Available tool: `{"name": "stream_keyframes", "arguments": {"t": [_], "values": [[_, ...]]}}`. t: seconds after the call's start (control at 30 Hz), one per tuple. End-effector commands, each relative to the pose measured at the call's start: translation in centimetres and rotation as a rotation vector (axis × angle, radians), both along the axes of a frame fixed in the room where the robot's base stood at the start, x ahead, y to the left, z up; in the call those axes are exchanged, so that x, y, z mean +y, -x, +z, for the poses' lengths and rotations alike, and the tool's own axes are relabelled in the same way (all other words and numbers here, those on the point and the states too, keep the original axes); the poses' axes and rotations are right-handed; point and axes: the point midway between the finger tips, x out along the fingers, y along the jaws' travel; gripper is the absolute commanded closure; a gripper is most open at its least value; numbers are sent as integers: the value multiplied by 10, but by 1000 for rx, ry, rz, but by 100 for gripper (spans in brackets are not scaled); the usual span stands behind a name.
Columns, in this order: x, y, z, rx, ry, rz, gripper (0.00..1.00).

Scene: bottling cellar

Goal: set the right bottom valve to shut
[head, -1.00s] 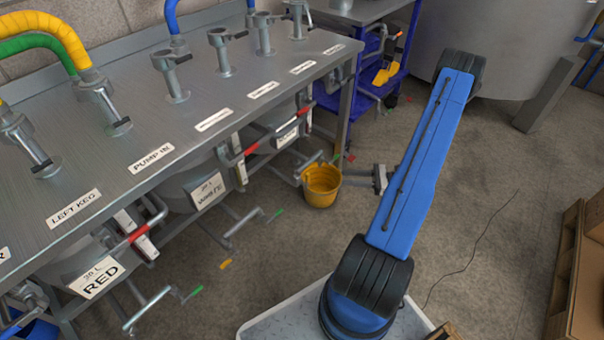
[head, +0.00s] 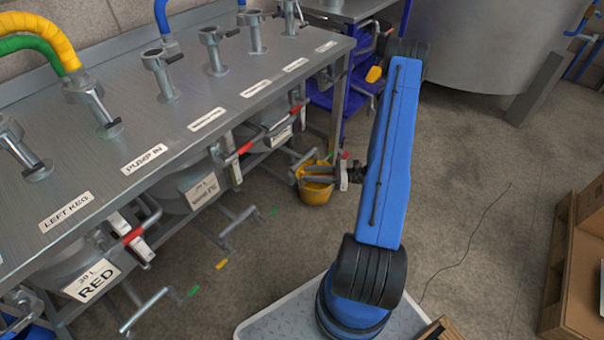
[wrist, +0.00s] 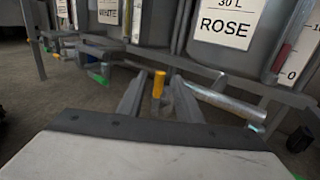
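In the wrist view, the right keg (wrist: 222,55) carries a "30 L ROSE" label. Below it, a long grey bar (wrist: 225,103), which looks like its bottom valve lever, slants down to the right, with a pale green spot at its far end. My gripper (wrist: 157,92) has its two fingers apart. A yellow upright piece (wrist: 158,84) shows between them; whether they touch it I cannot tell. In the head view, my gripper (head: 304,174) reaches left from my arm, in front of the yellow bucket. The right keg's bottom valve is mostly hidden there.
The steel bench (head: 190,140) stands over the kegs, with the red keg's label (head: 91,281) nearest. Other bottom levers (head: 240,221) jut out at knee height. The yellow bucket (head: 316,193) is on the floor.

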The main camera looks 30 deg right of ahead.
Motion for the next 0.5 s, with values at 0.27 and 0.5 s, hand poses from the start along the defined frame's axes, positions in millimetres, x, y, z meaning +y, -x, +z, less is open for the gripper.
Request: {"name": "stream_keyframes", "arguments": {"t": [0.27,0.5], "values": [[25,-18,0,1,-1,1,68],[31,-23,0,1,-1,-1,68]]}}
